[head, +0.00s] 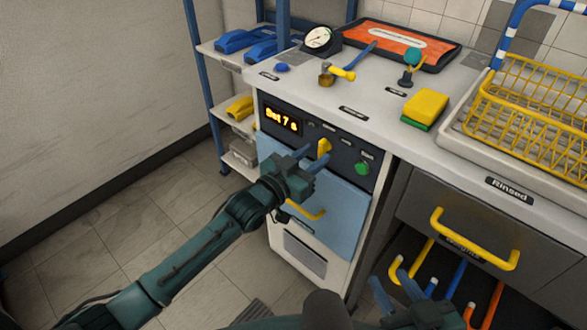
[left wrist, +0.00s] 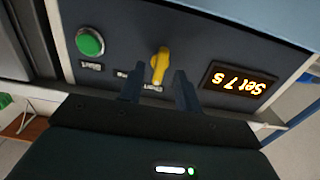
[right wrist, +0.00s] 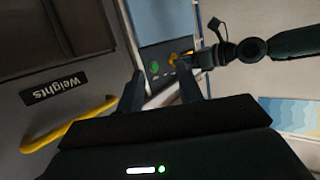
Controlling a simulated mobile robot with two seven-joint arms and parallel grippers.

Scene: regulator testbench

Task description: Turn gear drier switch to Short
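The yellow gear drier switch (head: 324,147) is on the dark control panel, between the lit display (head: 282,119) reading "Set 7 s" and the green Start button (head: 362,167). In the left wrist view the panel is upside down, and the switch (left wrist: 160,66) stands nearly upright with its lower end near a small label I cannot read surely. My left gripper (head: 311,157) is open in front of the panel. Its fingers are on either side of the switch in the left wrist view; contact is not clear. My right gripper (right wrist: 160,90) is open and empty, low by the drawers.
A drawer with a yellow handle (head: 470,243) is near my right gripper. Blue-framed shelves (head: 215,90) stand left of the cabinet.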

